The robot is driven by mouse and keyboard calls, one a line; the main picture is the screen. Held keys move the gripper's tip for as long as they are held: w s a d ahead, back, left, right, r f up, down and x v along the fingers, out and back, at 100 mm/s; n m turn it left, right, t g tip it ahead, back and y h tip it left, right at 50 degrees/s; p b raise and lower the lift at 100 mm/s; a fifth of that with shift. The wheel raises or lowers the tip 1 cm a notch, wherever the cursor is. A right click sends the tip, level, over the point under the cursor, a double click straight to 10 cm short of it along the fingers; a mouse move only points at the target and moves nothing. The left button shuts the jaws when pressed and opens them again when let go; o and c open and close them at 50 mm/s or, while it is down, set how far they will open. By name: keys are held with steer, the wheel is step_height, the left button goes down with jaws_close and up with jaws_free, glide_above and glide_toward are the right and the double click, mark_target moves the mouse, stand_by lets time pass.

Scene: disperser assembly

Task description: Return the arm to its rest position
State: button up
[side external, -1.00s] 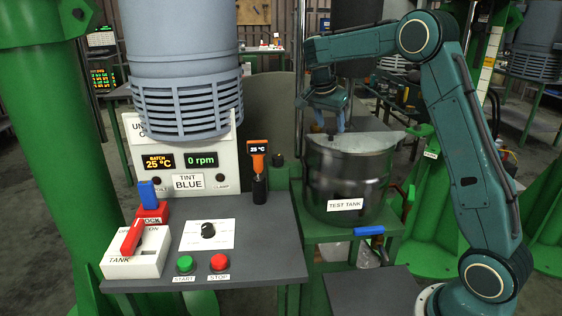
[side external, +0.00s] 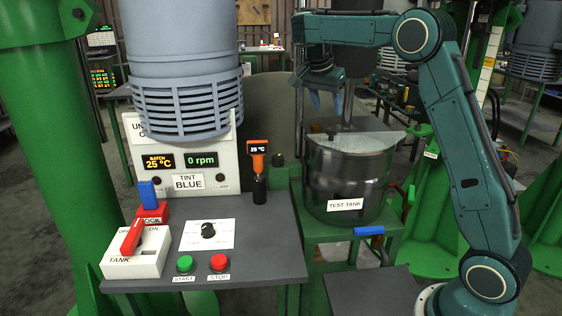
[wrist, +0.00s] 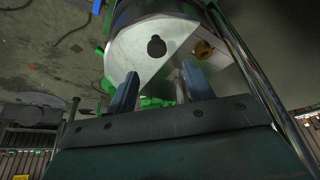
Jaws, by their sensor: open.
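My gripper (side external: 326,103) is open and empty, above the back left of the test tank (side external: 345,190). Its two blue fingers point down and stand clear of the tank. In the wrist view my gripper (wrist: 158,92) shows both fingers apart with nothing between them. The tank's grey lid (side external: 362,142) covers part of its top, with a small dark knob (side external: 331,133) on it.
A control panel (side external: 250,245) with START and STOP buttons stands left of the tank. A thin vertical post (side external: 299,80) stands close to the left of my gripper. An orange thermometer (side external: 258,160) reads 25 °C.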

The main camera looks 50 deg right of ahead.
steer(key=s+a+r+n+t+y, duration=0.1)
steer(key=s+a+r+n+t, duration=0.3)
steer(key=s+a+n, duration=0.65)
steer(key=s+a+f+n+y, duration=0.1)
steer(key=s+a+f+n, duration=0.2)
steer(key=s+a, duration=0.3)
steer(key=s+a+f+n+t+y, duration=0.1)
steer(key=s+a+f+n, duration=0.3)
steer(key=s, duration=0.7)
steer(key=shift+s+a+n+t+y, duration=0.2)
steer(key=shift+a+n+t+y, duration=0.15)
steer(key=shift+a+y, duration=0.65)
steer(key=shift+w+a, duration=0.1)
steer(key=shift+a, duration=0.1)
